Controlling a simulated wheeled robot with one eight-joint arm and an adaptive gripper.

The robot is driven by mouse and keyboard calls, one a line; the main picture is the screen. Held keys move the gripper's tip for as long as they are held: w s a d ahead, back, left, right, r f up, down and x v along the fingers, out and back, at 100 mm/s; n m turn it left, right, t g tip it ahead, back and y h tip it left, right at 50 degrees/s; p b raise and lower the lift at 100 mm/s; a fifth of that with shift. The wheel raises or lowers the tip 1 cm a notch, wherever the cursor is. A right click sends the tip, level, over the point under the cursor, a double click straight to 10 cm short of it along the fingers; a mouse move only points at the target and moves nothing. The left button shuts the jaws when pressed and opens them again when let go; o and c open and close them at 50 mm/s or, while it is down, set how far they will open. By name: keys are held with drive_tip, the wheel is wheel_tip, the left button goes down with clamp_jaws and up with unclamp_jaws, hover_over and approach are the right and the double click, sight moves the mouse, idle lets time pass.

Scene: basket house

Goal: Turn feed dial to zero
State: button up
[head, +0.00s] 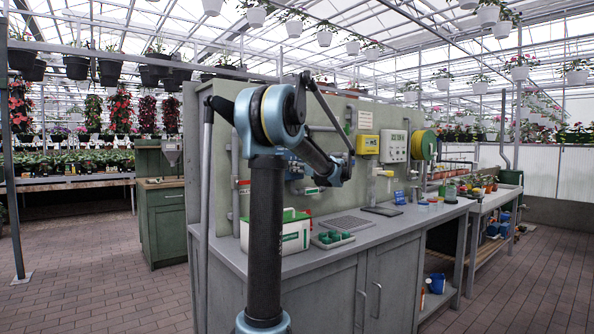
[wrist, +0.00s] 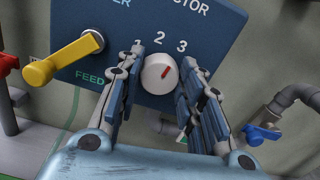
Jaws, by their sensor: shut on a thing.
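The feed dial (wrist: 158,75) is a small round white knob with a red pointer mark on a blue panel (wrist: 210,40) in the wrist view. The numbers 1, 2 and 3 are printed in an arc above it. The red mark tilts up and right, toward the side of the 3. No zero shows. My gripper (wrist: 161,72) has its dark fingers on the left and right of the dial and is shut on it. In the head view my arm covers much of the panel area, and the dial cannot be made out.
A yellow lever valve (wrist: 65,58) sits left of the dial, above the word FEED. A blue-handled tap (wrist: 262,132) and grey pipe are at the lower right.

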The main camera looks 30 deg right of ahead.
drive_tip(key=n, duration=2.2)
drive_tip(key=shift+s+a+f, duration=0.1)
drive_tip(key=shift+a+f, duration=0.05)
drive_tip(key=shift+f, duration=0.2)
drive_tip(key=shift+n, duration=0.3)
drive_tip(key=o, duration=1)
drive_tip(key=shift+o, duration=0.2)
drive_tip(key=v, duration=1.1)
drive_tip(key=shift+s, duration=0.35)
